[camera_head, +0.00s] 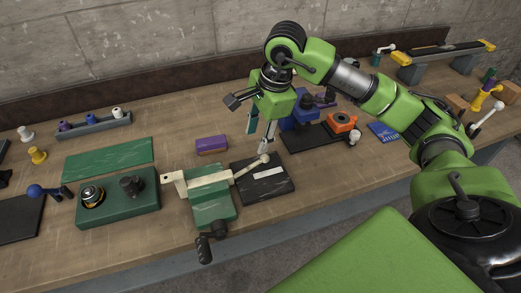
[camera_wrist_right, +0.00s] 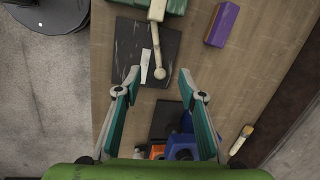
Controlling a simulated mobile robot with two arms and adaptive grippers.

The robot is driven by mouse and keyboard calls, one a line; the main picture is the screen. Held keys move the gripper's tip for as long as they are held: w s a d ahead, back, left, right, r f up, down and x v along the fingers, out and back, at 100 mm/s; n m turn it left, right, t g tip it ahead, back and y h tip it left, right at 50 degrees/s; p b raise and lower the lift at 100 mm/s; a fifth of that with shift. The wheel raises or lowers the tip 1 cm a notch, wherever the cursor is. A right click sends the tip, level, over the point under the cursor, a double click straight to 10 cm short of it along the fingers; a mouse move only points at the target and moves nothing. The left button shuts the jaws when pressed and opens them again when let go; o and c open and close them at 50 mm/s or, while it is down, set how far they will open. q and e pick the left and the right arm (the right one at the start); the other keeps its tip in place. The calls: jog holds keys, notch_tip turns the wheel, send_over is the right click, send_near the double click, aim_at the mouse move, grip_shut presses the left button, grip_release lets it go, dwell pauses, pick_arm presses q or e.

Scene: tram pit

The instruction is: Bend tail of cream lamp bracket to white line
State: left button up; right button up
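The cream lamp bracket (camera_head: 190,183) sits in the jaws of a green vise (camera_head: 211,208). Its tail runs right and back over a black plate (camera_head: 275,186) and ends in a ball (camera_head: 264,158). In the wrist view the tail (camera_wrist_right: 155,38) ends beside a short white line (camera_wrist_right: 146,66) on the plate; the ball lies to the line's right. My right gripper (camera_head: 266,149) points down close above the ball. In the wrist view this gripper (camera_wrist_right: 160,77) is open, with the ball between its fingertips in the picture; contact cannot be told. My left gripper is out of view.
A purple block (camera_head: 211,144) lies behind the vise. A green fixture block (camera_head: 118,198) with knobs stands left of it. Blue (camera_head: 300,118) and orange (camera_head: 341,122) items stand behind and right of the plate. The vise handle (camera_head: 204,249) overhangs the bench's front edge.

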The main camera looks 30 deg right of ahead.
aim_at(265, 156)
jog(key=shift+h, duration=0.7)
jog(key=d+f+p, duration=0.1)
jog(key=f, duration=0.2)
jog(key=w+d+f+p, duration=0.1)
jog(key=f, duration=0.3)
jog(key=w+d+f+p, duration=0.1)
jog(key=d+f, duration=0.1)
jog(key=f, duration=0.2)
jog(key=shift+w+f, duration=0.1)
jog(key=shift+f, duration=0.05)
jog(key=shift+w+f+p, duration=0.15)
jog(key=shift+f+p, duration=0.15)
jog(key=shift+f, duration=0.35)
grip_shut()
